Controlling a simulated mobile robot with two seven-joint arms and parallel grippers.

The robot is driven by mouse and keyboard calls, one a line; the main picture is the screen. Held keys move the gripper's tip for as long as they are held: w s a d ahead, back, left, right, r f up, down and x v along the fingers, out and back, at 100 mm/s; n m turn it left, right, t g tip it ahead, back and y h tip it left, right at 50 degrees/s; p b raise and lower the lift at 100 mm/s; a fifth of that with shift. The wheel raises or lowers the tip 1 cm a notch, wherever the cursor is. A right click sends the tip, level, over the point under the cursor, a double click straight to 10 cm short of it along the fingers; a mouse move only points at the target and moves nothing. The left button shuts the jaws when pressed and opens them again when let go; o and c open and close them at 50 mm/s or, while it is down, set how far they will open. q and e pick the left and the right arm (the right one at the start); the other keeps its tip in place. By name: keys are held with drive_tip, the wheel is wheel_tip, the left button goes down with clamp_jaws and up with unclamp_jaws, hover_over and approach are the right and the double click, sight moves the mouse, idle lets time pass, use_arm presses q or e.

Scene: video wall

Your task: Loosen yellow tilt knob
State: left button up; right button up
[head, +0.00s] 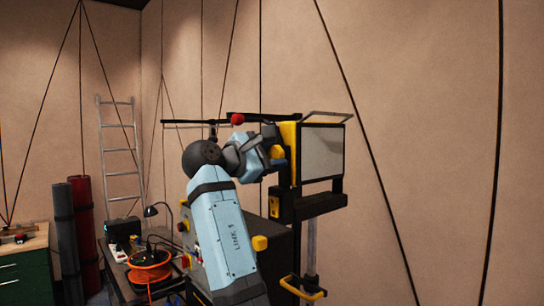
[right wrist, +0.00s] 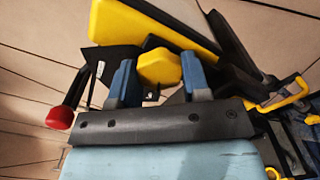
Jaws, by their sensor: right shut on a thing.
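The yellow tilt knob (right wrist: 159,67) shows in the right wrist view between the two blue fingers of my right gripper (right wrist: 158,78), which is shut on it. In the head view the knob (head: 277,152) sits on the left side of the display mount, and my right gripper (head: 275,157) reaches it from the left. The display (head: 323,152) has a grey face and a yellow side panel (head: 289,136). My left gripper is in neither view.
A red ball knob (head: 237,118) on a black bar is just above my right wrist. A yellow handle (head: 303,288) is low on the stand. An orange cable reel (head: 149,267) and a lamp are on a bench at left. The wall at right is clear.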

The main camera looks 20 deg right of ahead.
drive_tip(key=shift+n, duration=0.6)
drive_tip(key=o, duration=0.9)
drive_tip(key=shift+o, duration=0.2)
drive_tip(key=b+v, duration=0.4)
drive_tip(key=v, duration=1)
drive_tip(key=shift+d, duration=0.1)
